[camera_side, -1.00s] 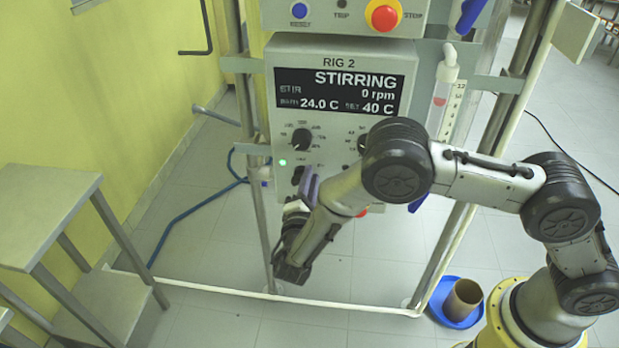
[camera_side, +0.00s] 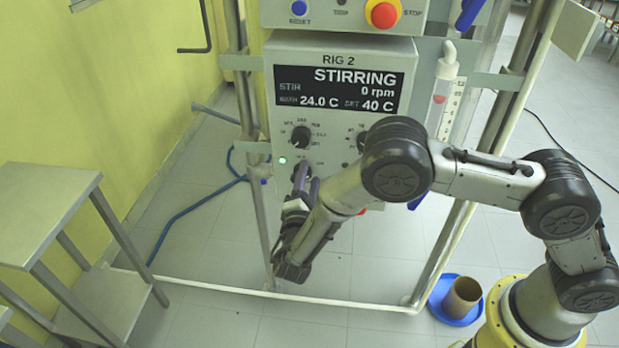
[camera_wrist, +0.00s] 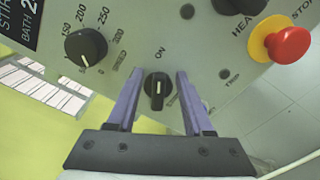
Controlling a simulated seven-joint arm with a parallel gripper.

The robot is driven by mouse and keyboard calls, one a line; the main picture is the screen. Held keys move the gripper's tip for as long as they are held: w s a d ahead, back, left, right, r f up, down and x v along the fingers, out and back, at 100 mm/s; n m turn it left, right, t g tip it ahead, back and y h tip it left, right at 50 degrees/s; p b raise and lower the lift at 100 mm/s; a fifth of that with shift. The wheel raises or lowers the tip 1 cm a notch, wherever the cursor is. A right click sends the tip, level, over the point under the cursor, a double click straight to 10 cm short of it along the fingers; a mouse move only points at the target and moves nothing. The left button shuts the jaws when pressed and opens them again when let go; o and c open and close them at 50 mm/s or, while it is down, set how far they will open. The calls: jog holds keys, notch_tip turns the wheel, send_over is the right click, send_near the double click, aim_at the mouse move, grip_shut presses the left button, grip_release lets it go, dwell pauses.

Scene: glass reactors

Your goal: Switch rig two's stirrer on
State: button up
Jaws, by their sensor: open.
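The rig two control box (camera_side: 340,58) shows RIG 2, STIRRING, 0 rpm, 24.0 C and 40 C on its display (camera_side: 338,90). A green lamp (camera_side: 282,160) is lit on its face. The black stirrer switch knob (camera_wrist: 158,90) sits below the word ON in the wrist view, its white mark pointing down in that picture. My gripper (camera_wrist: 155,78) is open, its two purple fingers on either side of this knob and apart from it as far as I can tell. In the side view my gripper (camera_side: 306,180) is at the lower left of the panel and partly covers the knob.
A speed dial (camera_wrist: 86,46) is left of the switch in the wrist view; it also shows above my gripper in the side view (camera_side: 301,137). A red stop button (camera_wrist: 288,46) and black heat knob (camera_wrist: 240,5) are at the right. Frame posts (camera_side: 262,225) stand close by.

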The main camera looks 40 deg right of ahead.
jog(key=v, duration=1.3)
jog(key=shift+s+a, duration=0.25)
jog(key=shift+s, duration=0.05)
jog(key=s+d+r+m+g+y, duration=0.1)
jog(key=s+d+r+m+g, duration=0.2)
jog(key=d, duration=0.4)
jog(key=s+d+r+m+g+y, duration=0.1)
jog(key=s+d+r+m+g, duration=0.1)
jog(key=d+r+g, duration=0.3)
jog(key=s+d+r+m+g+y, duration=0.2)
jog(key=d+r+m+g, duration=0.15)
jog(key=d, duration=0.45)
jog(key=s+d+r+m+t+y, duration=0.1)
jog(key=s+r+m+t+y, duration=0.1)
jog(key=s, duration=0.6)
jog(key=s+d+r+m+t+y, duration=0.1)
jog(key=s+r+m+t+y, duration=0.1)
jog(key=s+r+m+y, duration=0.2)
jog(key=s+y, duration=0.2)
jog(key=s, duration=0.1)
jog(key=shift+s+d+y, duration=0.35)
jog(key=shift+y, duration=0.05)
